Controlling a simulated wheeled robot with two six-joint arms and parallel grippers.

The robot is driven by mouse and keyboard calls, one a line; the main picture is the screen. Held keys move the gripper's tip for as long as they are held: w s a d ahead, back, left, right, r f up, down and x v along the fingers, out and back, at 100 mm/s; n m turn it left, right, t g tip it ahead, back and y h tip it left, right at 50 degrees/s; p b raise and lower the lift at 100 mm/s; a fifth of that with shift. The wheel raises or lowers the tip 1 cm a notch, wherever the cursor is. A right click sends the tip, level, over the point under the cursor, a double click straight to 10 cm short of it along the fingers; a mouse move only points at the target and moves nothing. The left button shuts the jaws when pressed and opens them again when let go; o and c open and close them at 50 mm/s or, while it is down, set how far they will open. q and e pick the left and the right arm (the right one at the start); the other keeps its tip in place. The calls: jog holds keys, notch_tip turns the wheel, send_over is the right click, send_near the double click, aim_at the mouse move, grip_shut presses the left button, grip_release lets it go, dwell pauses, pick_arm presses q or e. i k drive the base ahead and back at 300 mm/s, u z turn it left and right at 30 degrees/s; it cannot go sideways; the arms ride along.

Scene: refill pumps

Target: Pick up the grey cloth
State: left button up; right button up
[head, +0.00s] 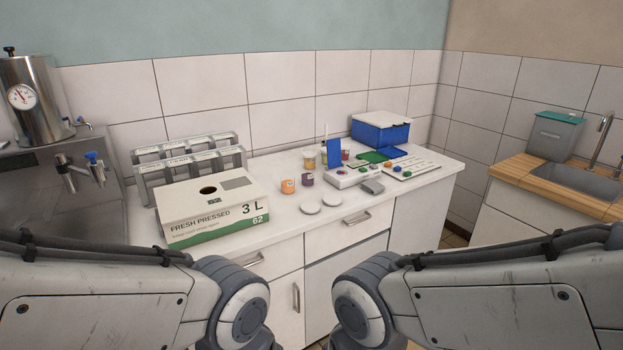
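A small grey folded item (372,187), which looks like the grey cloth, lies on the white counter (262,243) near its front edge. It sits just right of and in front of a white device with coloured buttons (347,177). Nothing touches it from above. Both my arms show at the bottom of the head view, well in front of the counter. Neither gripper is in view, so their fingers cannot be seen.
A juice box (212,213) stands left, before metal racks (165,178). Orange (288,186) and purple (308,179) jars and two white discs (311,207) are mid-counter. A card with coloured pieces (412,166) lies right, before a blue box (380,135). A sink (590,178) is far right.

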aim_at(371, 187)
jog(key=z, duration=0.25)
jog(key=i, duration=0.55)
jog(key=z, duration=0.5)
jog(key=i, duration=1.85)
jog(key=u, duration=0.55)
